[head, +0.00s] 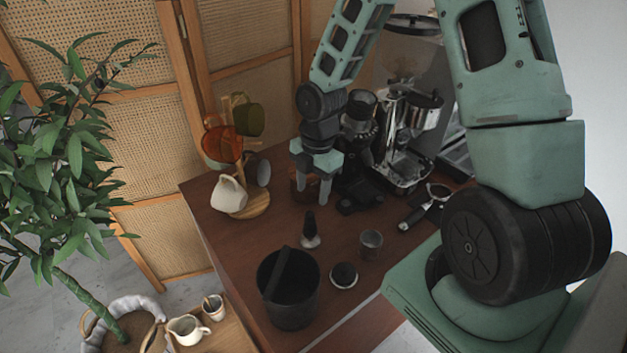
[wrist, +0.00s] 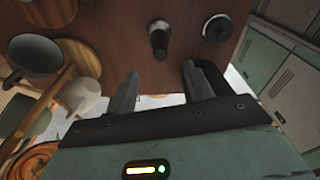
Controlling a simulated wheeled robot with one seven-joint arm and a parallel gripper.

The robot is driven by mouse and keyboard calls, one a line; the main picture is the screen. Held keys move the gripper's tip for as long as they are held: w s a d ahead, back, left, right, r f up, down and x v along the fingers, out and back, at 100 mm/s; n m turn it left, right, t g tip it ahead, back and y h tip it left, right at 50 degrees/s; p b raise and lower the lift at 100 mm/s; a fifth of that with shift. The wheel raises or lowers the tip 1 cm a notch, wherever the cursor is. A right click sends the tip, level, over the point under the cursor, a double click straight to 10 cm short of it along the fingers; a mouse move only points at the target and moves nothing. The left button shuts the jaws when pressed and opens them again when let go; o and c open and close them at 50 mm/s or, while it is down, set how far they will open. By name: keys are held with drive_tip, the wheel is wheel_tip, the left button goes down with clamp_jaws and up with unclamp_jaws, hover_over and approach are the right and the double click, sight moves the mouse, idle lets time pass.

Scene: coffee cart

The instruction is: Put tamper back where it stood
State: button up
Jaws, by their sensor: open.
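The tamper (head: 310,232), with a dark handle and a pale metal base, stands upright on the brown wooden table (head: 240,240). It stands behind the black bin and left of the metal cup. My gripper (head: 313,196) is open and empty, above the table and farther back than the tamper. In the wrist view the tamper (wrist: 159,40) shows beyond the fingertips, roughly in line with the gap between my open fingers (wrist: 160,85). The fingers are apart from it. No marked spot for the tamper is visible.
A black bin with a crossbar (head: 290,300), a round dark-topped disc (head: 343,275) and a metal cup (head: 371,244) stand near the tamper. A portafilter (head: 420,212) lies at right. A mug tree (head: 258,203) with several mugs stands at left; coffee machines (head: 405,135) stand behind.

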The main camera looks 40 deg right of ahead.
drive_tip(key=s+a+r+m, duration=0.55)
drive_tip(key=a+r, duration=0.35)
drive_tip(key=a, duration=0.2)
drive_tip(key=s+a+r+m, duration=0.2)
drive_tip(key=s+a+m, duration=0.1)
drive_tip(key=s, duration=0.4)
drive_tip(key=s+a+r+m, duration=0.3)
drive_tip(key=s+a+m, duration=0.1)
drive_tip(key=s, duration=0.3)
drive_tip(key=shift+s+a+r+h, duration=0.3)
drive_tip(key=shift+a+h, duration=0.1)
drive_tip(key=shift+a, duration=0.3)
wheel_tip(320, 180, down, 10)
drive_tip(key=b, duration=1)
drive_tip(key=shift+f+b, duration=0.25)
drive_tip(key=shift+b, duration=0.1)
